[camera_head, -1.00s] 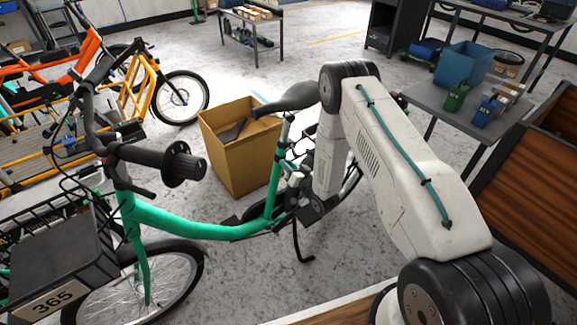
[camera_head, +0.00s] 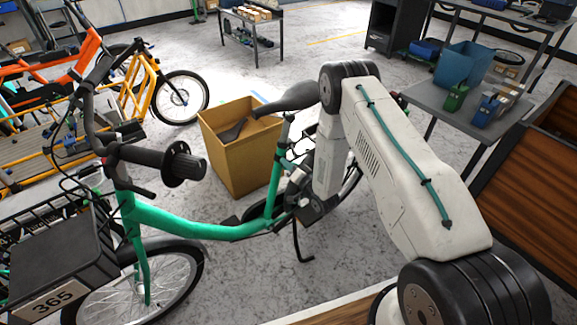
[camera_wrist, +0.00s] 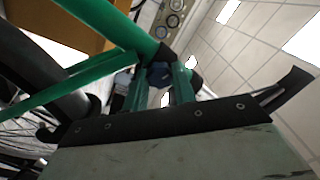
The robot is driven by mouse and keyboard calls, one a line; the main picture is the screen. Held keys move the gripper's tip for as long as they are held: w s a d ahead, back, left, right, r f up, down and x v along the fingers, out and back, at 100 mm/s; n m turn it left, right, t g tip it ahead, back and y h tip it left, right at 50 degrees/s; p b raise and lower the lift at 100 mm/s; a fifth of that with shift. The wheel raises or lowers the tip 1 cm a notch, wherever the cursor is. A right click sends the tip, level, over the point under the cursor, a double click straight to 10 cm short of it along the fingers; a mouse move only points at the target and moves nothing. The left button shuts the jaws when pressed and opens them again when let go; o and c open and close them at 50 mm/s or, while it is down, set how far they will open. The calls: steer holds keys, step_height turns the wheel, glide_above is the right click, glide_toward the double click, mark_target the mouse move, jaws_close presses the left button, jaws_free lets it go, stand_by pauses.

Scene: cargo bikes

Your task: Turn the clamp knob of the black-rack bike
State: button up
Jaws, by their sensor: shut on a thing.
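The green bike (camera_head: 190,228) stands in front of me, with a black front carrier marked 365. In the wrist view, a small dark blue-black knob (camera_wrist: 159,74) sits just below the green tube (camera_wrist: 112,20) of the frame. My gripper (camera_wrist: 160,80) has its two green fingers on either side of the knob and is shut on it. In the head view, my arm reaches down to the seat-tube area of the bike. My fingertips and the knob are hard to make out there, partly hidden by my wrist.
A cardboard box (camera_head: 240,165) stands behind the bike's seat tube, close to my wrist. An orange bike (camera_head: 55,68) and a yellow-framed rack (camera_head: 140,85) are at the left. A grey table (camera_head: 435,100) with a blue bin (camera_head: 463,66) stands at the right.

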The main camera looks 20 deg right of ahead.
steer(key=o, duration=1)
steer(key=shift+v, duration=3.95)
steer(key=shift+d, duration=0.1)
